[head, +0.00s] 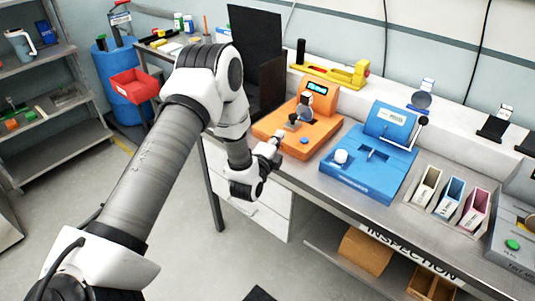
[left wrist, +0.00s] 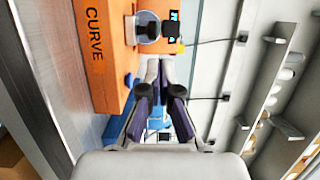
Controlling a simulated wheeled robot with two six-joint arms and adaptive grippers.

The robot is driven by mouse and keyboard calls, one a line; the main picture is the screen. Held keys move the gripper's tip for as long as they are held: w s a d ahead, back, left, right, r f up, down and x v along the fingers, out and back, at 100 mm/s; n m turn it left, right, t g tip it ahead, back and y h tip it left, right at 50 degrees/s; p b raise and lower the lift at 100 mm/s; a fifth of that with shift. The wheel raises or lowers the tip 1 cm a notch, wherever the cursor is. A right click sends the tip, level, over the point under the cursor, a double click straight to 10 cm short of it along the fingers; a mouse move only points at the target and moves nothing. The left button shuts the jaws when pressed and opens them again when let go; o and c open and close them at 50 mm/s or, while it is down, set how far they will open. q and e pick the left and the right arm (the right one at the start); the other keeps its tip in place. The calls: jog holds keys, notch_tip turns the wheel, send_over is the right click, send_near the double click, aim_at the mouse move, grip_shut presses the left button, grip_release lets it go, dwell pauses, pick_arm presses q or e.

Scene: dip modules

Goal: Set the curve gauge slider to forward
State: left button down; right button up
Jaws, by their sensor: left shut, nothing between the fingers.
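The orange curve gauge (head: 305,125) sits on the bench in the head view, with a small lit display (head: 317,88) at its back. In the left wrist view the gauge (left wrist: 105,75) shows turned sideways with the label CURVE. A dark knob (left wrist: 147,28) on a grey fitting stands on it. I cannot tell for sure which part is the slider or how it is set. My left gripper (head: 278,138) is at the gauge's front left edge, shut and empty. Its fingertips (left wrist: 161,66) show just short of the knob in the wrist view. My right gripper is not in view.
A blue gauge (head: 365,175) stands to the right of the orange one. Several small bins (head: 451,195) are further right. A black panel (head: 256,50) rises behind left. A yellow fixture (head: 335,72) lies on the back ledge.

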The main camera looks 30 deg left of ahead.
pick_arm(q)
jog(key=shift+s+d+f+b, duration=0.2)
jog(key=shift+s+f+b, duration=0.15)
jog(key=shift+s+f, duration=0.55)
jog(key=s+d+f+n+g+h, duration=0.2)
jog(key=s+d+f+g, duration=0.3)
jog(key=s+f, duration=0.45)
jog(key=s+d+f+n+g+h, duration=0.1)
jog(key=s+d+f+g, duration=0.45)
jog(key=s+f, duration=0.4)
jog(key=s+f+n+g, duration=0.1)
jog(key=s+n+g, duration=0.2)
jog(key=s+n, duration=0.3)
jog(key=s+d+f+n+g, duration=0.1)
jog(key=s+f+n+g, duration=0.1)
jog(key=s+n+g, duration=0.2)
jog(key=s+n, duration=0.3)
jog(key=s, duration=0.4)
jog(key=shift+s+f+n, duration=0.2)
jog(key=shift+f+n, duration=0.05)
jog(key=shift+n, duration=0.05)
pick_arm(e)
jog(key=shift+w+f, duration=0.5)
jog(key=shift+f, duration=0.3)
